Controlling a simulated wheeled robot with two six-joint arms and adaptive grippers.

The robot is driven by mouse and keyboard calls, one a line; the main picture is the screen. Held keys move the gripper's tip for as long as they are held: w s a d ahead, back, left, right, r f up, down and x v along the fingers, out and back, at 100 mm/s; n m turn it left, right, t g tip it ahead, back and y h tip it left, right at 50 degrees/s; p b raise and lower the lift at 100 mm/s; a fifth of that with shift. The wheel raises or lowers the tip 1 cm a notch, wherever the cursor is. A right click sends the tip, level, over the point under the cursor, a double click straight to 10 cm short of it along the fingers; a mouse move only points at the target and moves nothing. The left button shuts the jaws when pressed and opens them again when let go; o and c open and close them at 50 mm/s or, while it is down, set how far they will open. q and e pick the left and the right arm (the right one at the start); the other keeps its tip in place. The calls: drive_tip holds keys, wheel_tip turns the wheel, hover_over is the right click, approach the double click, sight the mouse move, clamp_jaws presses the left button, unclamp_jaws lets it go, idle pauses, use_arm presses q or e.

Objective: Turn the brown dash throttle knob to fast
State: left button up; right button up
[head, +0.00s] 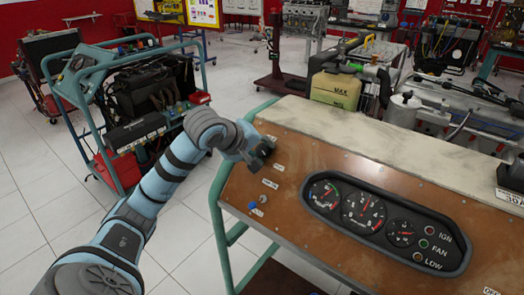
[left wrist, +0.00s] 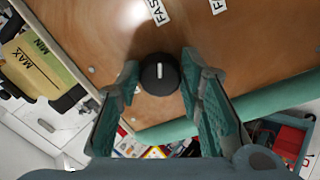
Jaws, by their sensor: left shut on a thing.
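The throttle knob (left wrist: 159,74) is round and dark, with a white pointer line, and sits on the brown dash panel (left wrist: 245,60). In the left wrist view its line points up, roughly toward a white label (left wrist: 157,11) reading "FAS", cut off by the frame edge. My left gripper (left wrist: 158,80) is shut on the knob, one teal-padded finger on each side. In the head view my left gripper (head: 259,152) is at the upper left of the brown panel (head: 300,215) and hides the knob. My right gripper is in neither view.
A gauge cluster (head: 385,222) is to the right on the panel. A blue knob (head: 252,206), a small metal switch (head: 263,198) and small labels are below my gripper. A yellow tank (head: 336,90) stands behind the bench. A teal engine cart (head: 125,95) stands left.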

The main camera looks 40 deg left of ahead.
use_arm(q)
drive_tip(key=shift+m, duration=0.5)
drive_tip(key=o, duration=1.1)
drive_tip(key=shift+o, duration=0.2)
drive_tip(key=v, duration=0.7)
drive_tip(key=shift+s+r, duration=0.15)
drive_tip(key=shift+s, duration=0.1)
drive_tip(key=shift+w, duration=0.1)
